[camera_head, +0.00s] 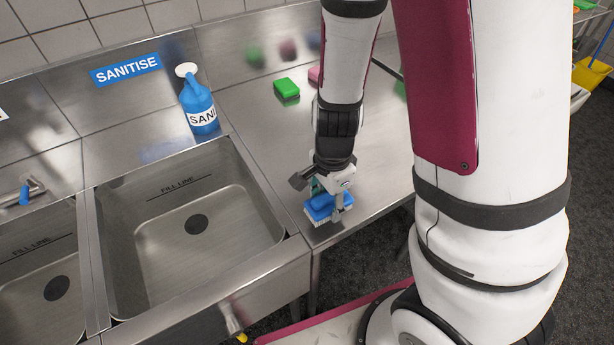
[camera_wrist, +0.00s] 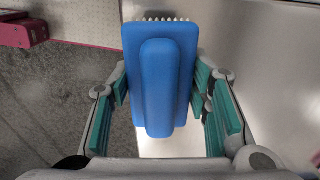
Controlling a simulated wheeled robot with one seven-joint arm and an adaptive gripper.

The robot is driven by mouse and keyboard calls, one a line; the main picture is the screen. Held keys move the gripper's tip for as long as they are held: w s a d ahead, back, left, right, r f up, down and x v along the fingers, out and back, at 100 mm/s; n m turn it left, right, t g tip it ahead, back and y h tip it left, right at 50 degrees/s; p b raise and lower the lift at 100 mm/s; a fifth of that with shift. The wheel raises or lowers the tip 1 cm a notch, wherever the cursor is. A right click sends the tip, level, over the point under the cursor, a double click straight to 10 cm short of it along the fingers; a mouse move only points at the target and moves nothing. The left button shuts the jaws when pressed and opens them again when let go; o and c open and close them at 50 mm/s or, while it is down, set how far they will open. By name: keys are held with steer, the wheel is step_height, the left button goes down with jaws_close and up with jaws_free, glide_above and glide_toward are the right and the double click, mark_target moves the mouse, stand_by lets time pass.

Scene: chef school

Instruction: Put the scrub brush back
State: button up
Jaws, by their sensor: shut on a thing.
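The blue scrub brush (camera_head: 320,207) with white bristles is at the front edge of the steel counter, just right of the right-hand sink. My gripper (camera_head: 330,205) points down over it and is shut on it. In the wrist view the brush (camera_wrist: 160,80) fills the middle, its raised handle along its length and bristles showing at the top. The teal finger pads of my gripper (camera_wrist: 162,100) are on both sides of it. The bristles look to be on or just above the counter; I cannot tell which.
The right-hand sink (camera_head: 190,222) lies left of my gripper. A blue sanitiser bottle (camera_head: 199,110) stands behind it. A green sponge (camera_head: 287,88) lies on the steel counter (camera_head: 262,125), with a pink item (camera_head: 314,75) beside it. The counter between sponge and brush is clear.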

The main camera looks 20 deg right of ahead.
steer(key=w, duration=0.7)
steer(key=w+f, duration=0.1)
steer(key=w, duration=0.3)
steer(key=shift+w, duration=0.1)
steer(key=shift+f+p, duration=0.4)
steer(key=shift+f, duration=1.3)
steer(key=shift+f, duration=0.15)
steer(key=o, duration=1.1)
steer(key=shift+o, duration=0.5)
